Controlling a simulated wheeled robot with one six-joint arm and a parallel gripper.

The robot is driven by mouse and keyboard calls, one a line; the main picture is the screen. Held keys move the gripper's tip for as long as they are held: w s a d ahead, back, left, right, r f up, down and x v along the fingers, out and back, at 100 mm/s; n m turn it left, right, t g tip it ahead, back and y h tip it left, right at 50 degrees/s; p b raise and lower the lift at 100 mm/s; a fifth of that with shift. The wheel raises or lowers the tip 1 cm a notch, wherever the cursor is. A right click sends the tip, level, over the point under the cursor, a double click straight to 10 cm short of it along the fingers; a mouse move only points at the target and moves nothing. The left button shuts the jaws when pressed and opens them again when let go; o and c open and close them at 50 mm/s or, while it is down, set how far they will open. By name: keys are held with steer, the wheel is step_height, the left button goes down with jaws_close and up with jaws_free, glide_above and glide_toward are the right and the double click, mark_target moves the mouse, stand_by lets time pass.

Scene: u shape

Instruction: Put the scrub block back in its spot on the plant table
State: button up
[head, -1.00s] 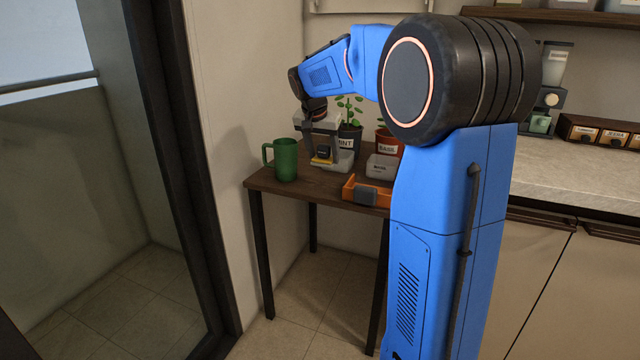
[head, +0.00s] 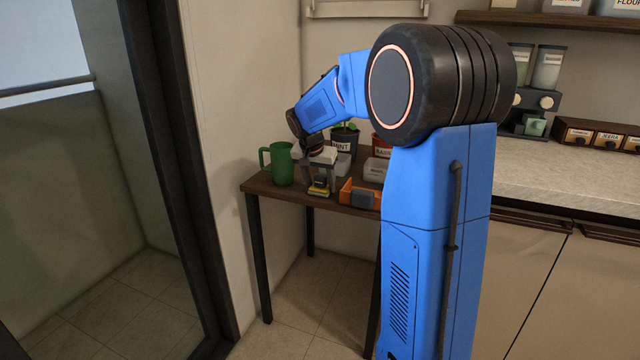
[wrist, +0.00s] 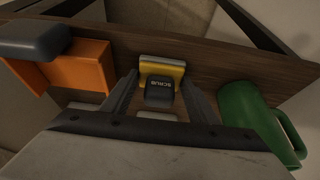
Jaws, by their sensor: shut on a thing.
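The scrub block (wrist: 161,76) is yellow with a dark grip marked SCRUB. It is between the fingers of my gripper (wrist: 158,88) in the wrist view. In the head view my gripper (head: 320,182) is shut on the scrub block (head: 319,189), low over the front edge of the plant table (head: 262,187). I cannot tell whether the block touches the tabletop. The table's spot for the block is not clearly marked in these views.
A green mug (head: 279,163) stands left of my gripper and an orange tray (head: 347,193) with a dark grey block stands right, both close. Behind are a MINT pot (head: 344,140), another labelled pot (head: 381,147) and pale containers (head: 375,170).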

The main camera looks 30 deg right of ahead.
steer(key=shift+f, duration=0.1)
steer(key=o, duration=1.1)
steer(key=v, duration=1.2)
steer(key=s+a+f+n+t+y, duration=0.15)
steer(key=s+a, duration=0.25)
steer(key=s, duration=0.5)
steer(key=s+a+n+g, duration=0.1)
steer(key=s+a+n, duration=0.25)
steer(key=s, duration=0.55)
steer(key=s+a+f+n+y, duration=0.1)
steer(key=s+a+f+n, duration=0.1)
steer(key=s+f, duration=0.3)
steer(key=s+a+f+n+t+y, duration=0.1)
steer(key=s+a+f+n, duration=0.2)
steer(key=s, duration=1)
step_height(320, 180, down, 3)
steer(key=shift+s+a+f, duration=0.2)
steer(key=shift+s+a, duration=0.15)
steer(key=shift+a, duration=0.65)
steer(key=shift+t, duration=0.25)
